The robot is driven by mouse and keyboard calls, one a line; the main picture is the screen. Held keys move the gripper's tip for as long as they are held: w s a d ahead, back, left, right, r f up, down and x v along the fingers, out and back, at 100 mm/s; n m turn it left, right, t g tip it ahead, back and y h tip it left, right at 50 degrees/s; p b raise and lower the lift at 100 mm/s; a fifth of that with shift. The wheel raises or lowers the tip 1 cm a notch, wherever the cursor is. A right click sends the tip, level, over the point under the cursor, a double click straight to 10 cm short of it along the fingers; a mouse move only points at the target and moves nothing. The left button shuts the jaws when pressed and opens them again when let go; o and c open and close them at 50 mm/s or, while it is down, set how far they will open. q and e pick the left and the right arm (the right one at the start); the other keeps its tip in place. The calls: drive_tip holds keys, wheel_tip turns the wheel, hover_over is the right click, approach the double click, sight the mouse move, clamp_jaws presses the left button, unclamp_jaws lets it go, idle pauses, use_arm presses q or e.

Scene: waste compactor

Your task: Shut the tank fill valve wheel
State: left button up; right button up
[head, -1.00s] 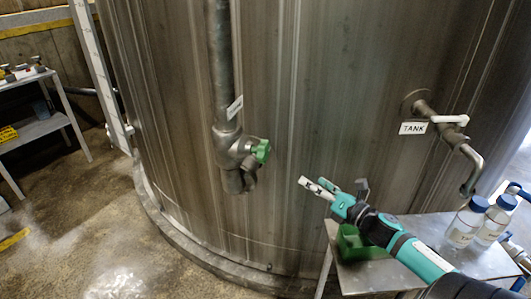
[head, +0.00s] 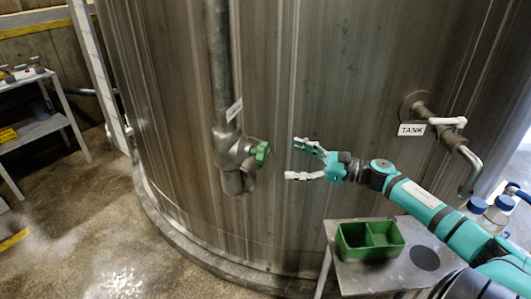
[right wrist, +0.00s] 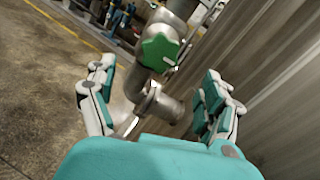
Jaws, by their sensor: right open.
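The green valve wheel (head: 261,153) sits on the right side of a grey valve body (head: 232,150), on the vertical pipe in front of the tank. My right gripper (head: 291,158) is open and empty, a short way to the right of the wheel, with its fingers pointing at it. In the right wrist view the green wheel (right wrist: 159,50) shows face-on, ahead of and between the two open fingers (right wrist: 158,95), not touching them. A small white tag (head: 234,109) hangs on the pipe above the valve. My left gripper is not in view.
A metal side table (head: 375,277) with a green divided tray (head: 370,254) stands below my right arm. Bottles (head: 497,212) stand at its right. A tap with a TANK label (head: 411,129) juts from the tank (head: 330,80). A shelf (head: 40,128) stands far left.

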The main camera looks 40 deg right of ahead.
sight(267, 154)
drive_tip(key=p+x, duration=0.1)
drive_tip(key=x, duration=0.8)
drive_tip(key=shift+p, duration=0.3)
drive_tip(key=c, duration=1.2)
drive_tip(key=shift+o, duration=0.2)
